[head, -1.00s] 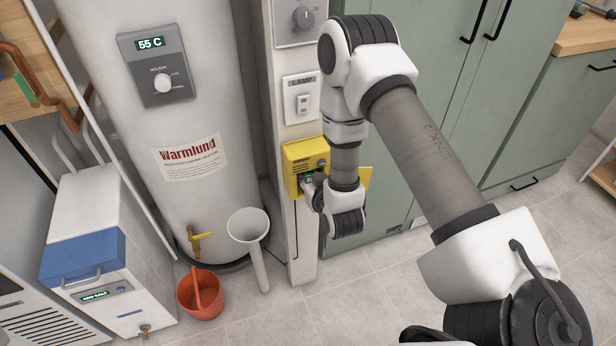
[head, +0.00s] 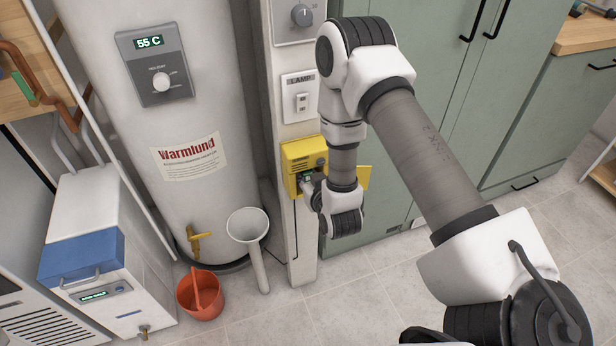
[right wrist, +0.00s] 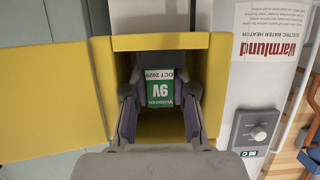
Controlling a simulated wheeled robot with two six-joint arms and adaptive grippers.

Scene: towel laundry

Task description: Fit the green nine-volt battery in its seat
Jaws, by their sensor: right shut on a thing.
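The green nine-volt battery (right wrist: 160,90), with a white printed band, is between the fingers of my right gripper (right wrist: 159,102). My right gripper is shut on it at the mouth of the yellow box (right wrist: 220,85), with the battery inside the opening in the right wrist view. In the head view the yellow box (head: 302,153) is on the white post, and my right gripper (head: 307,184) is at its lower front. A small bit of the battery (head: 306,176) shows there. The seat is hidden behind the battery and fingers. My left gripper is not in view.
The box's yellow door (right wrist: 52,100) stands open to the left in the right wrist view. The white water heater (head: 190,100) stands left of the post, with a funnel (head: 248,225) and red bucket (head: 200,294) below. Green cabinets (head: 440,110) are behind my right arm.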

